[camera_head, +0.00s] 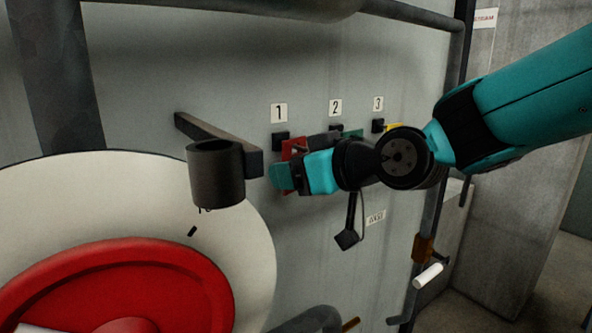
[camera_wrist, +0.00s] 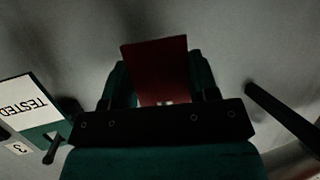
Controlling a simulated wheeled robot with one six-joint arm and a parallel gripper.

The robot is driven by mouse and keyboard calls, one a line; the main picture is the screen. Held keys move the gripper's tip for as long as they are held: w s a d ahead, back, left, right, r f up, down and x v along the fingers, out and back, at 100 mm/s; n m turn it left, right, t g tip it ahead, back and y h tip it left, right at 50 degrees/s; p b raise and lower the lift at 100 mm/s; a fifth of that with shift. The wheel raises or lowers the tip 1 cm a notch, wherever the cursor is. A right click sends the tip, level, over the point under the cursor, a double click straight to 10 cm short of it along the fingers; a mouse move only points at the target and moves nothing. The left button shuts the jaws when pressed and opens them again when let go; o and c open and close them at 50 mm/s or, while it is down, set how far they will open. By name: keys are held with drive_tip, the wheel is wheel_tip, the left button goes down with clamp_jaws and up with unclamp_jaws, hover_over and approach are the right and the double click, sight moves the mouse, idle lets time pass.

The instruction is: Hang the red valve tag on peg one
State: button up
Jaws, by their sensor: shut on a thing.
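The red valve tag (camera_wrist: 155,65) stands between the two fingers of my gripper (camera_wrist: 157,85) in the wrist view, and the gripper is shut on it. In the head view, part of the red tag (camera_head: 292,150) shows just above and behind the teal fingers of my gripper (camera_head: 284,177). Peg one (camera_head: 280,140) is a dark block on the grey panel under the label 1 (camera_head: 279,113). The tag is close below and right of peg one. I cannot tell whether they touch. The tag's hole is not clearly visible.
A dark cup on a bracket (camera_head: 216,172) juts out left of my gripper. A red wheel (camera_head: 120,285) is lower left.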

drive_tip(key=o, duration=1)
drive_tip(key=p+v, duration=0.1)
drive_tip(key=v, duration=1.6)
drive_tip(key=s+d+f+m+g+h+b, duration=0.1)
drive_tip(key=s+d+f+m+g+h, duration=0.1)
drive_tip(key=s+f+g+h, duration=0.4)
drive_tip(key=s+f+g, duration=0.3)
drive_tip(key=s+f, duration=0.4)
drive_tip(key=f, duration=0.2)
drive_tip(key=shift+s+f+m+g+h, duration=0.15)
drive_tip(key=shift+f+m+g+h, duration=0.15)
drive_tip(key=shift+m+h, duration=0.1)
